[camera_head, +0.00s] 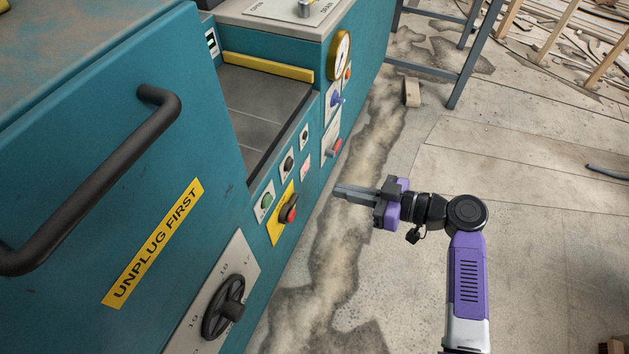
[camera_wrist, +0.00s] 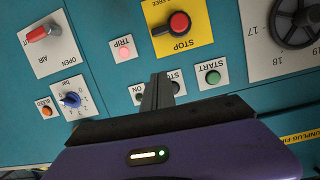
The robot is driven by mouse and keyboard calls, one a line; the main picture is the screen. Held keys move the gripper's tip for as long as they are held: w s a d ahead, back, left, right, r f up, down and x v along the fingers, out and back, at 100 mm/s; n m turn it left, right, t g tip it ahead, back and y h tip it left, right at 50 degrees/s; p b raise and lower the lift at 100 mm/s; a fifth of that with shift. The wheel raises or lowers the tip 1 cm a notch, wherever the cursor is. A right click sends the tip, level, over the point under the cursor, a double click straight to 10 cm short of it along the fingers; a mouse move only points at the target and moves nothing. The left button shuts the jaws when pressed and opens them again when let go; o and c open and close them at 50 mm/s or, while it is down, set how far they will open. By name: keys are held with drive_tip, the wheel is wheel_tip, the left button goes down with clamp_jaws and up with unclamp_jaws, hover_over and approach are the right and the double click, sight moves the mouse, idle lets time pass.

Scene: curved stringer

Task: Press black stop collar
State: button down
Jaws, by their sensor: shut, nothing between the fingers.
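A red mushroom button with a black collar (camera_head: 284,217) around its base sits on a yellow plate on the teal machine's side. In the wrist view the picture is upside down, and the collar (camera_wrist: 168,27) shows around the red button beside the word STOP. A separate small black button (camera_head: 289,164) sits on a white label nearby; in the wrist view my fingers partly hide its STOP label. My gripper (camera_head: 338,190) is shut and empty, fingers pointing at the panel, apart from it and right of the red button. It also shows in the wrist view (camera_wrist: 161,76).
Near the collar are a green START button (camera_wrist: 212,77), a pink TRIP lamp (camera_wrist: 123,52), a red air handle (camera_wrist: 42,33) and a blue knob (camera_wrist: 70,100). A black handwheel (camera_head: 223,308) projects below. The floor beside the machine is open.

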sight(289, 208)
drive_tip(key=shift+s+n, duration=0.4)
drive_tip(key=shift+n, duration=0.1)
drive_tip(key=shift+a, duration=0.1)
drive_tip(key=x, duration=1)
drive_tip(key=shift+s+a+b, duration=0.1)
drive_tip(key=shift+a+b, duration=0.2)
drive_tip(key=shift+b, duration=0.05)
drive_tip(key=f, duration=0.2)
drive_tip(key=shift+d+f, duration=0.25)
drive_tip(key=shift+f, duration=0.1)
drive_tip(key=shift+f+b, duration=0.35)
drive_tip(key=shift+f, duration=0.2)
drive_tip(key=shift+f, duration=0.15)
